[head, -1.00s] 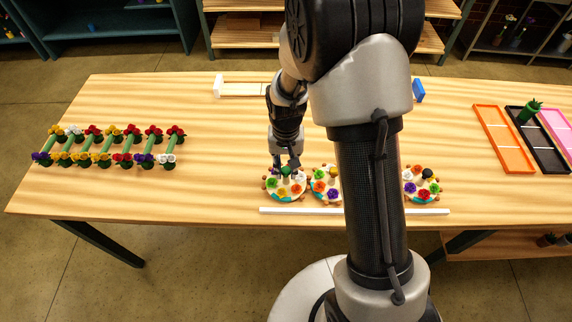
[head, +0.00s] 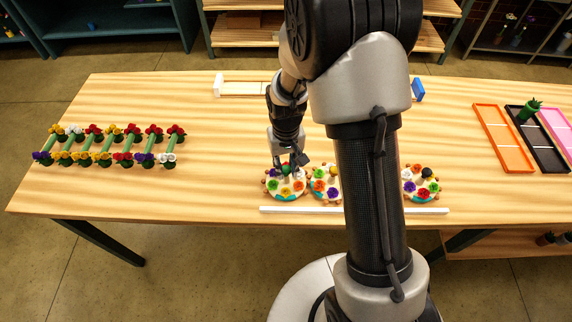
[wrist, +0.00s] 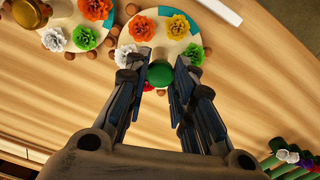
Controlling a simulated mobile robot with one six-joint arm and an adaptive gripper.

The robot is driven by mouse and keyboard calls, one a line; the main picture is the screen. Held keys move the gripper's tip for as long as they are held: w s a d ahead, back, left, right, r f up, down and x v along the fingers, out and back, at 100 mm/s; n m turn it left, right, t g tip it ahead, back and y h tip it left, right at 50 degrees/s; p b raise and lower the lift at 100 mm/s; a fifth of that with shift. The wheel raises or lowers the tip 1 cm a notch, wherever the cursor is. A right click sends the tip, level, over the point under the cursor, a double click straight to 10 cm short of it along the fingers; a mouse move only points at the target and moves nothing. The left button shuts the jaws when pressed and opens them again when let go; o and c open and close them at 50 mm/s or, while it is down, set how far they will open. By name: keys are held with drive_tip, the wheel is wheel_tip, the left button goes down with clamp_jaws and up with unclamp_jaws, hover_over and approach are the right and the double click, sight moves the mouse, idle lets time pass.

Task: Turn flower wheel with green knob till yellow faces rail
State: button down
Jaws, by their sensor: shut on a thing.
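The flower wheel (head: 285,196) with the green knob is the leftmost of the wheels in the head view. Its round pale plate carries several coloured flowers around the green knob (wrist: 160,74). My gripper (wrist: 161,75) is over its centre, with its fingers on both sides of the knob and shut on it. The yellow flower (wrist: 176,26) is on the side toward the white rail (head: 355,210), close to a teal patch on the plate (wrist: 194,22). An orange flower (wrist: 144,29) sits beside it. The plate's far side is partly hidden by my fingers.
A second wheel (head: 325,196) stands close on the right, and a third (head: 421,198) stands beyond my arm. Flower bundles (head: 110,145) lie at the left. Orange (head: 492,168) and black trays (head: 550,165) are at the right. The table behind the bundles is clear.

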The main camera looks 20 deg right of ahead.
sight(286, 168)
drive_tip(key=c, duration=1.3)
unclamp_jaws()
drive_tip(key=shift+r, duration=0.1)
drive_tip(key=shift+r, duration=5.9)
